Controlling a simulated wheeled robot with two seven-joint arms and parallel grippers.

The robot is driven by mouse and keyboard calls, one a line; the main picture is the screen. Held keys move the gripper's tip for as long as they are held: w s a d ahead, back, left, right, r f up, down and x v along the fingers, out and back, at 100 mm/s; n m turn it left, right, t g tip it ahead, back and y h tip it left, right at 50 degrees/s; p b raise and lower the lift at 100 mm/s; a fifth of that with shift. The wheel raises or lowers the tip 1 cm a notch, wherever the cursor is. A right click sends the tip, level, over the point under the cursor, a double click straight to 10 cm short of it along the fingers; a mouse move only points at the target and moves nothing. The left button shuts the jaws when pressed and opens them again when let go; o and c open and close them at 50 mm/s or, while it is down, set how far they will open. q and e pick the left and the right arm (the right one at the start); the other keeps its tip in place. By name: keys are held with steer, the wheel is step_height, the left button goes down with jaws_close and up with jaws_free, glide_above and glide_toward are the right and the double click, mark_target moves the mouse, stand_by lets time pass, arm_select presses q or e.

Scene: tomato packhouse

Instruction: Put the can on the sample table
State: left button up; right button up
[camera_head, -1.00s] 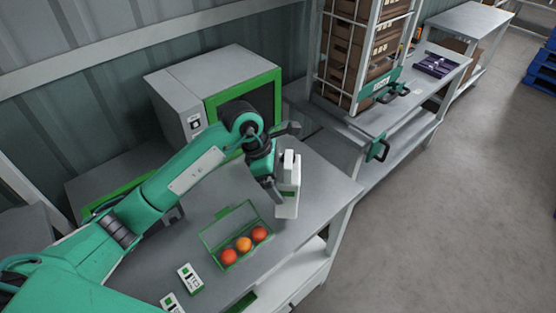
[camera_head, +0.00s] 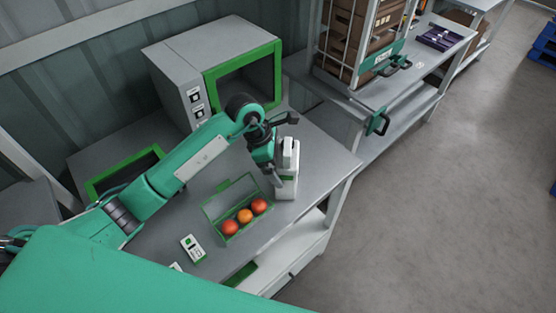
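The can (camera_head: 288,180) is white with a green band and a top handle. It is upright over the right part of the grey sample table (camera_head: 325,165), right of the green tomato box. Its base looks at or very near the table top; I cannot tell whether it bears on it. My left gripper (camera_head: 272,172) is at the can's left side and shut on it, with the fingers partly hidden. My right gripper is not in view.
An open green box (camera_head: 211,210) with three tomatoes sits just left of the can. A grey oven (camera_head: 180,70) with a green-framed door stands behind. Small white devices (camera_head: 193,248) lie in front. A crate rack (camera_head: 350,92) stands to the right. The table's right corner is bare.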

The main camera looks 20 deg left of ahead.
arm_select(q)
steer(key=w+b+v, duration=0.1)
steer(key=b+v, duration=0.1)
steer(key=v, duration=1)
steer(key=shift+s+r+b, duration=0.15)
steer(key=shift+s+b, duration=0.2)
steer(key=shift+s, duration=0.1)
